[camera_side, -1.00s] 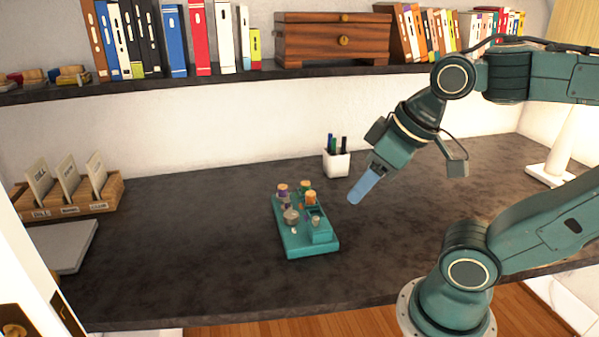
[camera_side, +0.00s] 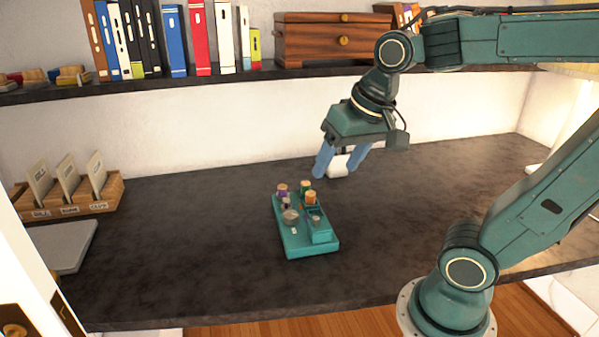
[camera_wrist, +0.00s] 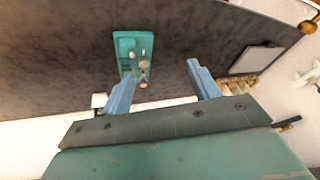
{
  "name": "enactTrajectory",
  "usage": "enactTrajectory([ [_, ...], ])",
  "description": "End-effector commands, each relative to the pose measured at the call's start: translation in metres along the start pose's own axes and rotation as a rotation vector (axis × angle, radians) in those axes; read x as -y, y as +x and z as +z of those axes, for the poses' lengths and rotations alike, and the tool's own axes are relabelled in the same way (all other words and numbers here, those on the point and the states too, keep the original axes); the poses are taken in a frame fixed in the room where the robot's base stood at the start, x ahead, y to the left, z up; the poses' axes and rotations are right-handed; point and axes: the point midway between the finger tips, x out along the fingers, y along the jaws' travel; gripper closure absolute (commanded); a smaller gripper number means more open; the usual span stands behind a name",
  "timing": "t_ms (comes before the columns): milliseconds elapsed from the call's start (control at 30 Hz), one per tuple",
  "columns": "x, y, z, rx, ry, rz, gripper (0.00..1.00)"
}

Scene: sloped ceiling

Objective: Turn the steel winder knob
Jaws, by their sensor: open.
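A teal winder block (camera_side: 298,243) stands on the dark desk, carrying several small spools with orange, purple and green parts. A round grey knob (camera_side: 290,216), which looks like the steel winder knob, sits on its top toward the front left. My gripper (camera_side: 335,173) is open and empty, with two blue fingers pointing down above and slightly behind the block, apart from it. In the wrist view the block (camera_wrist: 125,46) shows beyond the left finger of my gripper (camera_wrist: 163,69). The knob is too small there to tell surely from the spools.
A white pen cup (camera_side: 341,164) stands behind my fingers, partly hidden. A wooden card holder (camera_side: 75,208) and a grey flat slab (camera_side: 66,246) lie at the left. A shelf (camera_side: 230,80) with books and a wooden box runs above. The desk around the block is clear.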

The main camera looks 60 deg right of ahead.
Motion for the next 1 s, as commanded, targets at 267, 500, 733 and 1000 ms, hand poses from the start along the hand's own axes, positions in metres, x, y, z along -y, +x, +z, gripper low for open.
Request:
enactTrajectory([
  [267, 0.000, 0.026, -0.052, 0.065, 0.388, 0.068, 0.39],
  [500, -0.008, 0.059, -0.093, 0.103, 0.724, 0.137, 0.39],
  [733, -0.022, 0.099, -0.129, 0.127, 1.045, 0.214, 0.39],
  [1000, -0.047, 0.154, -0.162, 0.138, 1.419, 0.320, 0.39],
])
